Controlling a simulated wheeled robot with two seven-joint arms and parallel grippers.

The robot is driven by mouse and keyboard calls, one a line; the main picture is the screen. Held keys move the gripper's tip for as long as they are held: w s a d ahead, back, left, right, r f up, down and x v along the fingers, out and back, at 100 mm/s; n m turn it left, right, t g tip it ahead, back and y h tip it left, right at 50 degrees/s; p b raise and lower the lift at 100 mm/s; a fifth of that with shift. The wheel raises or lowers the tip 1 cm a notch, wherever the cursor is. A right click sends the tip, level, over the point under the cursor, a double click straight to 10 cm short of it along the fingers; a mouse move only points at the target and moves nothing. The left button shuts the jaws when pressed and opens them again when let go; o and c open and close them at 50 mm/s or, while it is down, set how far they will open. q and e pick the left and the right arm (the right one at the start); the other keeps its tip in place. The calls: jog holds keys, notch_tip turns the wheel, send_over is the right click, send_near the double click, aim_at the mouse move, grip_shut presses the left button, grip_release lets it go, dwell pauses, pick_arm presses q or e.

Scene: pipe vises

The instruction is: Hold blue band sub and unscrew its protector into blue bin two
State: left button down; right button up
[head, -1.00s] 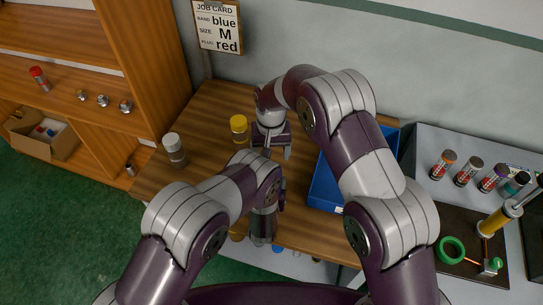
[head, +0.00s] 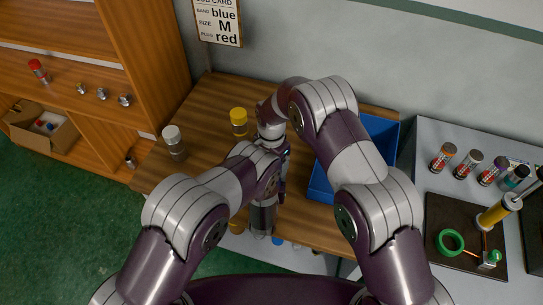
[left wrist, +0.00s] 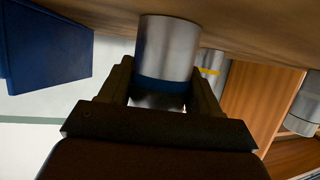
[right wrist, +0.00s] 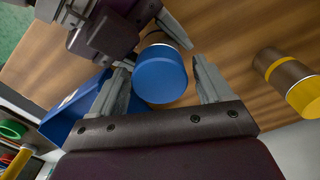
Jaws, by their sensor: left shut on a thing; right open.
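The sub (left wrist: 168,48) is a silver cylinder with a blue band, upright on the wooden table in the upside-down left wrist view. My left gripper (left wrist: 162,92) is shut around it. The blue protector (right wrist: 160,75) is on its top in the right wrist view. My right gripper (right wrist: 168,85) is open, with one finger on either side of the protector; I cannot tell whether they touch it. In the head view my arms hide most of the sub and both gripper tips. A blue bin (head: 380,140) stands on the table to the right, partly behind my right arm; its number is not readable.
Yellow-capped (head: 239,121) and white-capped (head: 174,145) cylinders stand on the table's left part. A grey bench at right holds several capped tubes (head: 443,158) and a dark mat (head: 440,215) with a green ring. A wooden shelf (head: 120,60) stands at left.

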jog(key=c, duration=1)
jog(key=n, duration=0.5)
jog(key=shift+c, duration=0.3)
jog(key=n, duration=0.8)
jog(key=shift+r+n, duration=0.1)
jog(key=shift+n, duration=0.3)
jog(key=o, duration=1.2)
jog(key=shift+c, duration=0.2)
jog(key=shift+r, duration=0.1)
